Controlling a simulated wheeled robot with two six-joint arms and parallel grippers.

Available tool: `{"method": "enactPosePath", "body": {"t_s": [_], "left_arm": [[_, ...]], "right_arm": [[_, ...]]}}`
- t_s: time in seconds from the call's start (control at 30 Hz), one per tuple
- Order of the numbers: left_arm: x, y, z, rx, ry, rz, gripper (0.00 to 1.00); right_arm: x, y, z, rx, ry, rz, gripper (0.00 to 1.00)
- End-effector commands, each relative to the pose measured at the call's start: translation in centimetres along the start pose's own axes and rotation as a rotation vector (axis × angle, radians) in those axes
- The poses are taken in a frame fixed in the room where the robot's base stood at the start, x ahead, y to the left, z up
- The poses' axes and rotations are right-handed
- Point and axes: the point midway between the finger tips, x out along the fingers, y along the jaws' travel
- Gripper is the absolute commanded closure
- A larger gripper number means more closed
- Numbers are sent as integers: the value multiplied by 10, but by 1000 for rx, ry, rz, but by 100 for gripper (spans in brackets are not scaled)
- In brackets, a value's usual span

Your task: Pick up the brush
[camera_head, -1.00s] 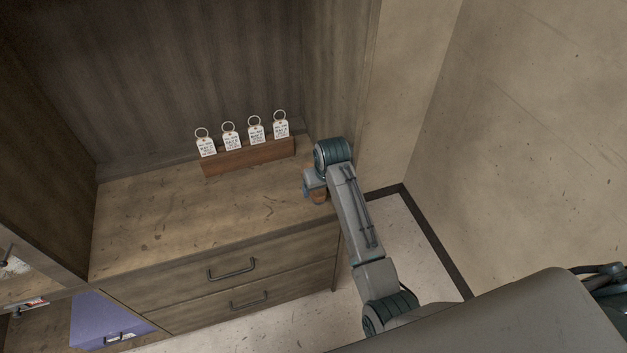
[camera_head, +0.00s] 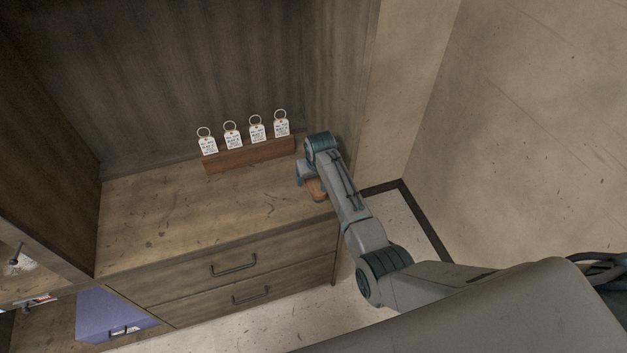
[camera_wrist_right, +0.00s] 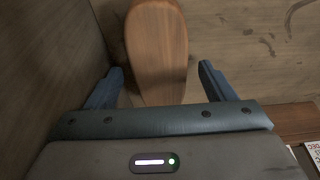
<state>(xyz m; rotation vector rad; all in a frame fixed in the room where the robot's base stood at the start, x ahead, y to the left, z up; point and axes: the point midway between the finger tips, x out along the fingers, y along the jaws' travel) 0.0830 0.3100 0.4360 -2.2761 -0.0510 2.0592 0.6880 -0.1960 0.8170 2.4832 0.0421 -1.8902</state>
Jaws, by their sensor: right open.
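The brush shows as a smooth brown wooden piece (camera_wrist_right: 157,35) with a rounded end, at the top centre of the right wrist view. In the head view a small part of it (camera_head: 317,189) shows at the right end of the wooden counter, mostly hidden by my right arm. My right gripper (camera_wrist_right: 161,70) is open, with one blue finger on each side of the rounded end and a gap on both sides. In the head view the right gripper (camera_head: 304,178) is over the counter's right end. My left gripper is in neither view.
A wooden rack (camera_head: 250,154) with several white ring tags stands at the back of the counter (camera_head: 180,215). The cabinet's side wall is close to my right gripper. Drawers with handles are below, and a purple box (camera_head: 105,315) is at lower left. The counter's middle is clear.

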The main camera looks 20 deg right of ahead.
Motion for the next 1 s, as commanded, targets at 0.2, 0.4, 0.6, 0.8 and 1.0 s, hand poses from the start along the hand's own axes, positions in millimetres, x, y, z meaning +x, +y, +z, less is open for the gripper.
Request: {"method": "enactPosePath", "body": {"t_s": [0.2, 0.4, 0.6, 0.8, 1.0], "left_arm": [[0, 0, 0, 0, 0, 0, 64], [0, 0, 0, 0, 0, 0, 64], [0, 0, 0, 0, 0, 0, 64], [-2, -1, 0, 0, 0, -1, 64], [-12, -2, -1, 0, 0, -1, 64]], "right_arm": [[2, 0, 0, 0, 1, 0, 24], [2, 0, 0, 0, 1, 0, 55], [2, 0, 0, 0, 1, 0, 79], [0, 0, 0, 0, 1, 0, 79], [-9, 0, -3, 0, 1, 0, 79]]}}
